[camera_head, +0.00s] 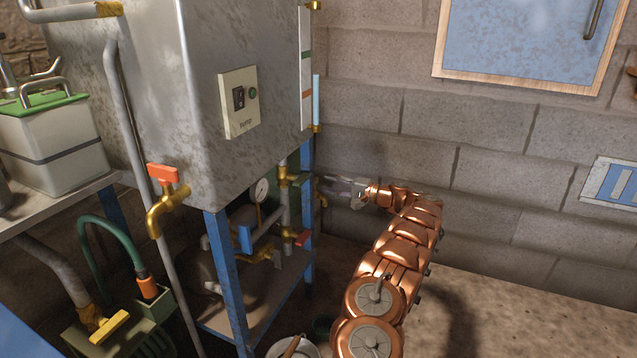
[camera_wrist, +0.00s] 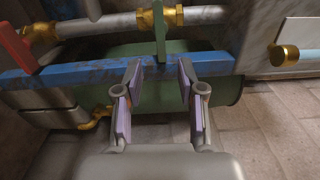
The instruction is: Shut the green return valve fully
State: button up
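The green return valve has a flat green lever (camera_wrist: 159,28) in the wrist view. It stands upright in the picture, across the grey pipe, at a brass fitting (camera_wrist: 174,18). My gripper (camera_wrist: 156,72) is open, with nothing between its two purple-padded fingers. The lever lies beyond the fingertips, roughly in line with the gap, and appears apart from them. In the head view my gripper (camera_head: 332,187) is beside the still's frame, just right of the blue post. I cannot make out the green lever clearly there.
A blue frame bar (camera_wrist: 70,72) crosses close to the fingertips. A red lever (camera_wrist: 16,46) is at left. The sight tube (camera_wrist: 305,56) is at right. In the head view, a blue-handled valve (camera_head: 244,238) and gauge (camera_head: 260,190) sit under the steel tank (camera_head: 150,60).

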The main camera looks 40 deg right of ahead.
jog(key=shift+v, duration=1.4)
dwell(0.4)
